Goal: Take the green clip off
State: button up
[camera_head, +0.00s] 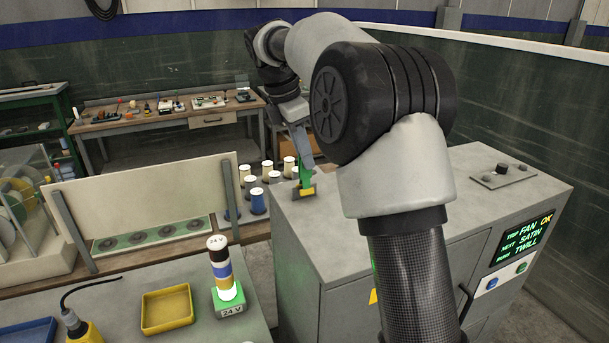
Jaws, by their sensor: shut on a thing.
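The green clip (306,174) shows at the far left edge of the grey cabinet's top, below the end of my arm. My gripper (304,165) points down and is shut on the clip. A dark piece with a yellow patch (306,192) is directly below the clip. It is too small to tell whether the clip still touches that piece. My arm reaches across the cabinet from the front, and the fingertips are partly hidden and small in this view.
The grey cabinet (500,225) has a knob on top and a lit screen (523,236) on its front. Several yarn cones (258,200) stand behind its left edge. A yellow tray (167,308) and a stacked signal lamp (222,270) are on the left bench. A workbench (160,125) stands at the back.

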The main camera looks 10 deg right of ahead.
jog(key=shift+r+p, duration=0.45)
jog(key=shift+r, duration=0.65)
jog(key=shift+r, duration=0.2)
jog(key=shift+s+r, duration=0.2)
jog(key=shift+r, duration=1.8)
